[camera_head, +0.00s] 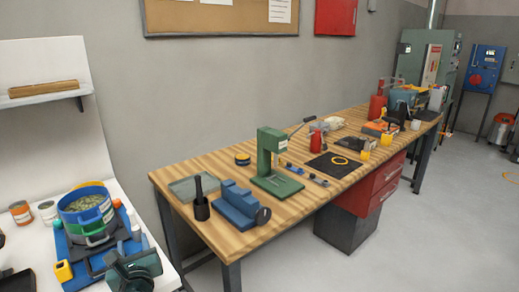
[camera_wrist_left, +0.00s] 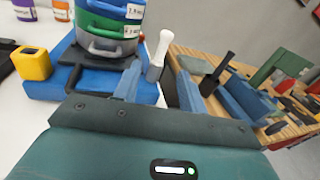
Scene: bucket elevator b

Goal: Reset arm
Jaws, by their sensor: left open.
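My left gripper (camera_head: 122,256) is low at the left in the head view, in front of the bucket stack. In the left wrist view its two blue-grey fingers (camera_wrist_left: 158,85) are apart, with nothing clearly held between them. A stack of blue and green buckets (camera_head: 86,213) with grainy contents stands on a blue base on the white table; it also shows beyond the fingers in the left wrist view (camera_wrist_left: 105,25). A white-knobbed upright piece (camera_wrist_left: 160,52) shows beside the stack; its distance from the fingers is unclear. My right gripper is not in view.
A yellow block (camera_head: 63,272) and several small jars (camera_head: 20,212) are near the stack. The wooden workbench (camera_head: 200,233) to the right holds a blue vise (camera_head: 236,204), a green press (camera_head: 268,160) and tools. Open floor (camera_head: 420,230) lies right of the bench.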

